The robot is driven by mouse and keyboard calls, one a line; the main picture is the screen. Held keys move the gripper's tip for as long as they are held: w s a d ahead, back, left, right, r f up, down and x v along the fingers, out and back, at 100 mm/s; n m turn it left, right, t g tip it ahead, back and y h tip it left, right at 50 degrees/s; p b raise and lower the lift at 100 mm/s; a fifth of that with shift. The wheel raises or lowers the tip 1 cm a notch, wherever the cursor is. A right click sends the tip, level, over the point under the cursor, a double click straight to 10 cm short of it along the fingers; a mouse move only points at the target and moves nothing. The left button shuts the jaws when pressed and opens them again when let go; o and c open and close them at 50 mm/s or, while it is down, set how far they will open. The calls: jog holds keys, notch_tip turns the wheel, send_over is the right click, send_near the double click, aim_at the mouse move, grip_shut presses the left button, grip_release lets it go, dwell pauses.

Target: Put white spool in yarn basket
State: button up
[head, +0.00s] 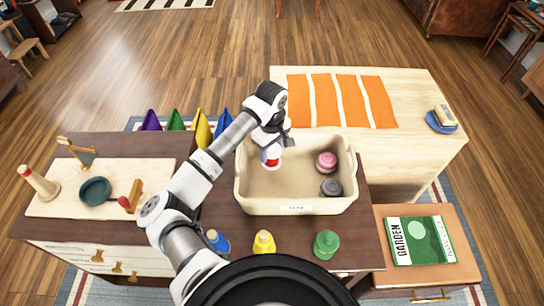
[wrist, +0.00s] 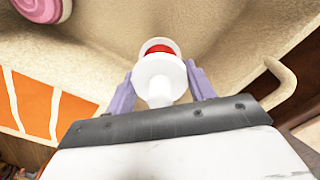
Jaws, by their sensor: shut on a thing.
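The white spool (head: 271,163) has a red part and is held upright in my gripper (head: 272,149). In the wrist view the white spool (wrist: 158,80) sits between the two purple fingers of my gripper (wrist: 161,76), which is shut on it. The cream yarn basket (head: 296,207) stands on the dark table, and the spool is over its left inside part, within the rim outline. I cannot tell whether the spool touches the basket floor. The basket's wall (wrist: 225,45) fills the background in the wrist view.
A pink spool (head: 326,161) and a dark grey spool (head: 331,187) lie in the basket's right part. Blue (head: 217,240), yellow (head: 264,242) and green (head: 327,243) spools stand in front. An orange striped cloth (head: 340,100) lies behind. The basket's left floor looks free.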

aim_at(272, 160)
jog(key=shift+f+p, duration=0.35)
jog(key=shift+f, duration=2.25)
jog(key=shift+f, duration=0.2)
jog(key=o, duration=1)
jog(key=shift+r, duration=0.1)
notch_tip(272, 160, up, 12)
jog(key=b, duration=0.3)
jog(key=shift+r, duration=0.15)
